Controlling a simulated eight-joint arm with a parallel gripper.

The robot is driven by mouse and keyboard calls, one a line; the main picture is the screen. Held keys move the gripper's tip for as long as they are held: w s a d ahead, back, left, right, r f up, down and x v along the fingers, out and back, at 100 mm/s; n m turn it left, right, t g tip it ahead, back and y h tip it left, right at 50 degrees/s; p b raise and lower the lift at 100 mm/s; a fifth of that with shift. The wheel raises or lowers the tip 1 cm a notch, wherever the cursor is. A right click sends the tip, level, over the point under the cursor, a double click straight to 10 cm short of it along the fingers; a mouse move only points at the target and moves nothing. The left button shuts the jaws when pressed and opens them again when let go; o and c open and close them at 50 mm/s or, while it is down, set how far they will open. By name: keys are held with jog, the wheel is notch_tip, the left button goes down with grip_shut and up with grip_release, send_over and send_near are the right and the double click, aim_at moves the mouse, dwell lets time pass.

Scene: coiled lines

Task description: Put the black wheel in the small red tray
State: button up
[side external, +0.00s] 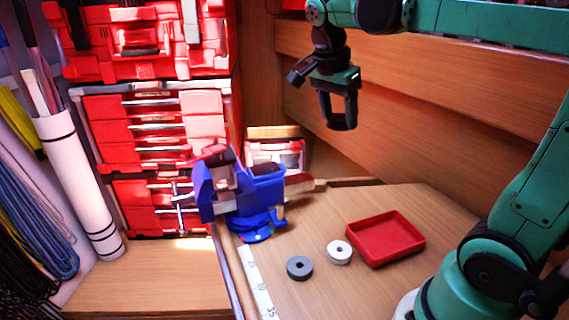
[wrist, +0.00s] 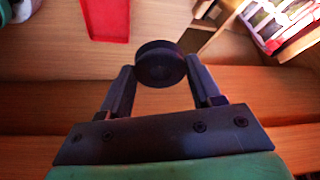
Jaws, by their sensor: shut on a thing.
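My gripper (side external: 342,122) is raised well above the table, to the upper left of the small red tray in the side view. It is shut on the black wheel (wrist: 160,63), which sits between the fingertips in the wrist view (wrist: 160,80). In the side view the wheel is dark and hard to tell apart from the fingers. The small red tray (side external: 387,256) lies empty on the wooden table at the right. Part of the tray (wrist: 107,18) shows at the top of the wrist view.
A white wheel (side external: 339,252) and a grey wheel (side external: 299,268) lie on the table left of the tray. A blue vise (side external: 240,197) stands further left. Red toolboxes (side external: 150,150) are stacked at the back left. A wooden wall (side external: 430,130) stands behind the gripper.

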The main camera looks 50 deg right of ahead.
jog(key=s+d+f+m+g+y, duration=0.2)
jog(key=s+m, duration=0.8)
jog(key=s, duration=0.1)
send_near(386, 241)
jog(key=shift+m, duration=0.4)
jog(key=x, duration=0.6)
jog(key=shift+f, duration=0.35)
jog(key=o, duration=1.3)
jog(key=shift+c, duration=0.2)
jog(key=shift+r, duration=0.1)
